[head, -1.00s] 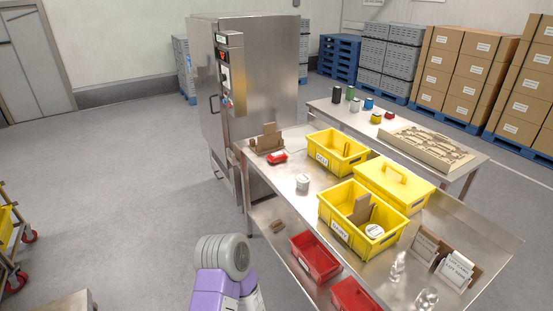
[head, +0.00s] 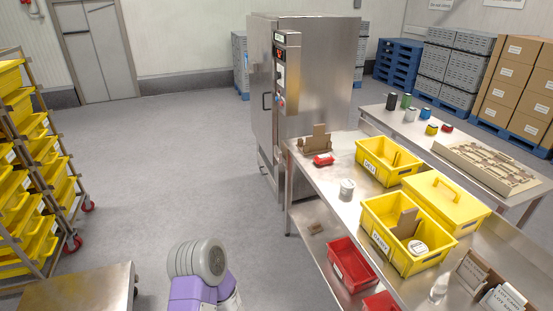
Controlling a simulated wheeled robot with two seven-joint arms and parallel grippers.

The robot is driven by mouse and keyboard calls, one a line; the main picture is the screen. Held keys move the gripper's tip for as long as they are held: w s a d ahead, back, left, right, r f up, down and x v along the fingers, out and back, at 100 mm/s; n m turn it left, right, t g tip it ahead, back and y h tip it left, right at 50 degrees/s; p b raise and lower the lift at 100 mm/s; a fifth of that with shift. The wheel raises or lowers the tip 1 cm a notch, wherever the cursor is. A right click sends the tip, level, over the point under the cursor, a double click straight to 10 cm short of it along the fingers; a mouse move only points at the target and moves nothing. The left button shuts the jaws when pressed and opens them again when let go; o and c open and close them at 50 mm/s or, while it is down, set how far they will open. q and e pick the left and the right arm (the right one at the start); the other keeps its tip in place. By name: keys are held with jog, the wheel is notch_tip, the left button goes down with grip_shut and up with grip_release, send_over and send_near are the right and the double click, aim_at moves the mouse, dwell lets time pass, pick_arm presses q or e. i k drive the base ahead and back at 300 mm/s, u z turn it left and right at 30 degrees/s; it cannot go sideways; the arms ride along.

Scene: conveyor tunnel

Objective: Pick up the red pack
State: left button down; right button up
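A small red pack (head: 323,160) lies on the near steel table (head: 330,186), close to its far left corner, in front of a brown cardboard holder (head: 315,140). A purple and grey part of my arm shows at the bottom centre, well short of the table. Neither of my grippers is in view. Another small red item (head: 447,128) sits on the back table, too small to tell what it is.
Yellow bins (head: 374,169), a white tub (head: 346,188) and card stands share the near table. Red bins (head: 352,262) sit on its lower shelf. A steel cabinet (head: 315,95) stands behind. A rack of yellow trays (head: 38,165) stands left. The floor between is clear.

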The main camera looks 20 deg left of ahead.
aim_at(323, 160)
jog(key=u, duration=1.4)
jog(key=i, duration=3)
jog(key=z, duration=2.2)
